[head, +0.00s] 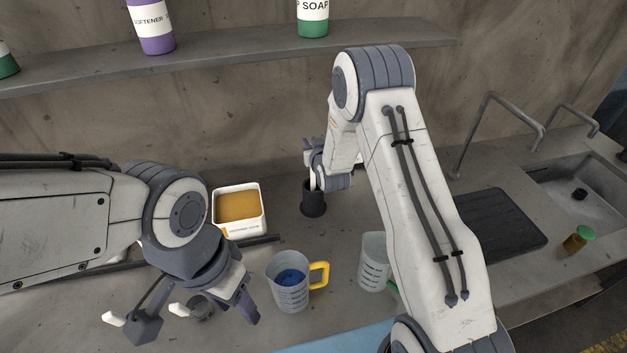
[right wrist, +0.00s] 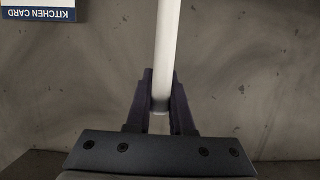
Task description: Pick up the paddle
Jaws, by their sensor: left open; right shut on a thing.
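The paddle (right wrist: 167,45) shows in the right wrist view as a pale, round shaft rising upright between my right gripper's fingers. My right gripper (right wrist: 160,98) is shut on this shaft. In the head view, my right gripper (head: 314,165) is just above a dark cylindrical holder (head: 313,202), and a short pale piece of the paddle shows between them. The paddle's lower end is hidden; I cannot tell how far it sits in the holder. My left gripper (head: 195,318) is open, low at the front left, above a small grey cup (head: 201,308).
A white tub (head: 262,196) of orange-brown material stands behind a jug of blue liquid (head: 291,290) with a yellow handle. Another clear jug (head: 373,262) stands beside my right arm. A black mat (head: 497,222), sink (head: 580,190) and small brown bottle (head: 577,241) are at right.

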